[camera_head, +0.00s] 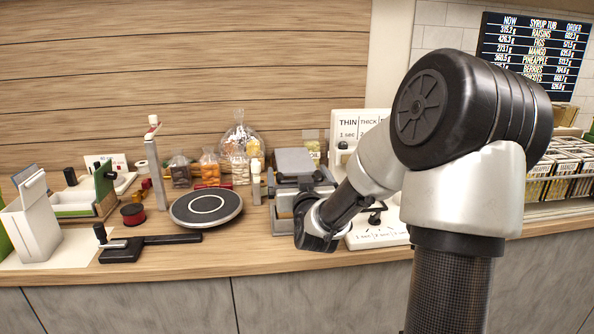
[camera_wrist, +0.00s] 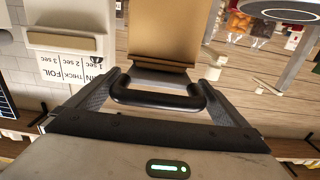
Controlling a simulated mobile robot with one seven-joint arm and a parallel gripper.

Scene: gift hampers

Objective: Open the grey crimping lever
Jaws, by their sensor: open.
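The grey machine (camera_head: 294,162) with a raised dark grey top stands mid-counter in the head view, partly hidden by my arm. I cannot clearly pick out its crimping lever there. My gripper (camera_head: 314,238) is low at its front; its fingertips are hidden in this view. In the wrist view my gripper (camera_wrist: 160,85) is open, with one finger on each side. A black bar-shaped handle (camera_wrist: 157,100) spans the gap between the fingers, in front of a tan panel (camera_wrist: 164,32) with a grey edge. I cannot tell whether the fingers touch the handle.
A round black turntable (camera_head: 206,206) and a black-based lever device (camera_head: 122,248) lie to the left. Filled bags (camera_head: 239,150) stand behind. A white base (camera_head: 378,236) with a black knob is close on the right. The front counter strip is mostly clear.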

